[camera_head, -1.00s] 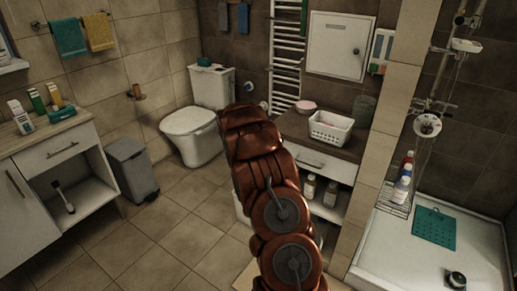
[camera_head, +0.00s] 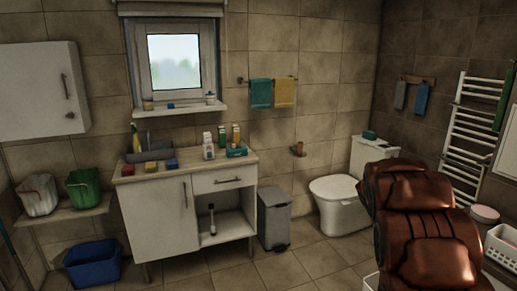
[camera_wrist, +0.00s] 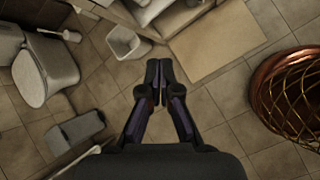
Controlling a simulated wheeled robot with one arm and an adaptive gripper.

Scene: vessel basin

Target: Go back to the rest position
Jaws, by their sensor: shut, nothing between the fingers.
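My gripper (camera_wrist: 159,84) is shut and empty in the wrist view, pointing down over the tiled floor. Its two dark fingertips touch each other. In the head view, my reddish-brown arm rises at the lower right and hides part of the floor and the area beside the toilet; the gripper itself does not show there.
A white cabinet (camera_head: 160,215) with sponges and bottles on top stands under the window. A grey bin (camera_head: 273,220) and a toilet (camera_head: 338,200) stand to its right. A blue tub (camera_head: 93,265) is at lower left. A beige mat (camera_wrist: 217,42) lies near my gripper. Floor between is clear.

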